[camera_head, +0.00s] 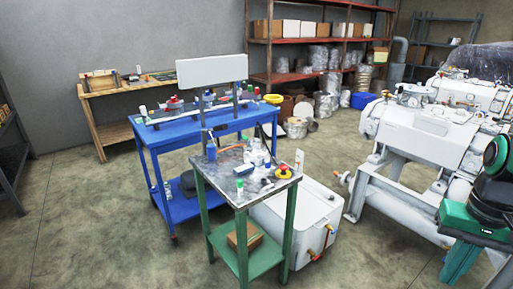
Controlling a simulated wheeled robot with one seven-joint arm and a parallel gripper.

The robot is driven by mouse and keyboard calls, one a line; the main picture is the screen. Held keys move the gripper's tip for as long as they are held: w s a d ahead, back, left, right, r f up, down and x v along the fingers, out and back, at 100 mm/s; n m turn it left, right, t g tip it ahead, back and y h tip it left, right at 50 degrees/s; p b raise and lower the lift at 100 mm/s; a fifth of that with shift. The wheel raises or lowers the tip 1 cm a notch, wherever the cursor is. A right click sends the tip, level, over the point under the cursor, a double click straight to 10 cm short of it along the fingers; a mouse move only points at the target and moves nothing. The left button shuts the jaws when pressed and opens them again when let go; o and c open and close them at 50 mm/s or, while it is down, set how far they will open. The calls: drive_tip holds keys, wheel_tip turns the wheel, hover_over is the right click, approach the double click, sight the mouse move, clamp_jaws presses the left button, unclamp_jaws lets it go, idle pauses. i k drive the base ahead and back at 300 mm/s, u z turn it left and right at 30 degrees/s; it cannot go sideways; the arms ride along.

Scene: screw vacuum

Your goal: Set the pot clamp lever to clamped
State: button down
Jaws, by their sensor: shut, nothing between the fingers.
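I cannot make out the pot clamp lever for certain in the head view. A white machine (418,132) with gauges and small fittings on top stands at the right and may carry it, but the parts are too small to tell. A white tank (312,205) on the floor in the middle has small red and yellow handles (329,228) on its front side. My arm, black and green (495,160), shows at the right edge in front of the machine. My gripper is not visible.
A green-legged bench (228,168) with bottles and a red-yellow round part (284,172) stands in the middle. A blue workbench (175,138) is behind it. Red shelving (285,77) with boxes stands at the back. Floor is open at the left front.

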sight(250, 140)
drive_tip(key=k, duration=0.6)
drive_tip(key=z, duration=0.65)
drive_tip(key=i, duration=2.7)
drive_tip(key=u, duration=1.2)
